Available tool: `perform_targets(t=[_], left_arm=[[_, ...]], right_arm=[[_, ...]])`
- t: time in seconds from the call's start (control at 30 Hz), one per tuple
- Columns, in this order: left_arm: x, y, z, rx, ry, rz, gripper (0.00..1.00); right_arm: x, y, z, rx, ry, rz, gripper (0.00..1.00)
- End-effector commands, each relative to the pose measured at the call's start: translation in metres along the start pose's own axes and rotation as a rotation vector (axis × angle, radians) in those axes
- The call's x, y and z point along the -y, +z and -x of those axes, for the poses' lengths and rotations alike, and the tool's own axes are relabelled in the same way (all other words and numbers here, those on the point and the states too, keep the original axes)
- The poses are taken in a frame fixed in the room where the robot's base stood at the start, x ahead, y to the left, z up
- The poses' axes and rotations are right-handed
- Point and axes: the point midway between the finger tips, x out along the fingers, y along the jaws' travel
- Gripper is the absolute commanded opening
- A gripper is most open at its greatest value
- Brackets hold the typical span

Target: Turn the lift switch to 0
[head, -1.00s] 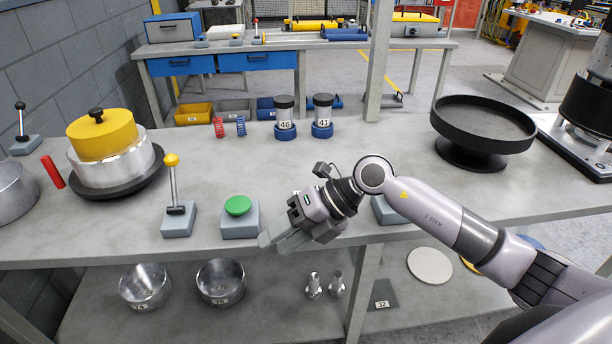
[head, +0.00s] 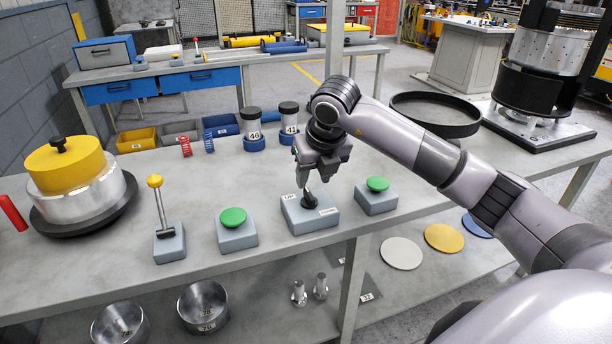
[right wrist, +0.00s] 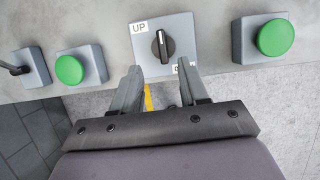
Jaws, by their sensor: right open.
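The lift switch is a grey box (head: 296,218) near the table's front edge, with a black rotary knob (head: 312,200) on top. In the right wrist view the knob (right wrist: 162,46) stands nearly upright in the picture, its white mark at the upper end. An UP label (right wrist: 139,28) lies to its upper left; a second label at lower right is partly hidden by a finger. My right gripper (head: 313,174) is open and empty, just above the switch. Its fingers (right wrist: 160,82) appear below the knob, one towards each side, apart from it. My left gripper is out of view.
Green push buttons stand left (head: 233,218) and right (head: 377,184) of the switch. A yellow-knobbed lever (head: 156,182) is further left. Black-lidded jars (head: 253,138) stand behind. The table top (head: 200,180) behind the left button is clear.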

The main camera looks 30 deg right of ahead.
Motion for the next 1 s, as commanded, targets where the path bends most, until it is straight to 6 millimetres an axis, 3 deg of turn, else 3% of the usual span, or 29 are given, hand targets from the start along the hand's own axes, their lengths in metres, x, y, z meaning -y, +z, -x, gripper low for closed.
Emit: perform_targets(t=[0.17,0.6,0.97,1.0], left_arm=[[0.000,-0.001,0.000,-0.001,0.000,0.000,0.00],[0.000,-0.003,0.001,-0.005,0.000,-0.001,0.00],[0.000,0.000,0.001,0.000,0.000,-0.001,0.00],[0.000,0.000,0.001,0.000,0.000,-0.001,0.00]], right_arm=[[0.004,0.002,-0.006,0.003,-0.017,-0.008,0.44],[0.004,0.002,-0.063,0.004,-0.014,-0.006,0.44],[0.004,0.002,-0.070,0.006,-0.014,-0.006,0.44],[0.004,0.002,-0.070,0.006,-0.014,-0.006,0.37]])
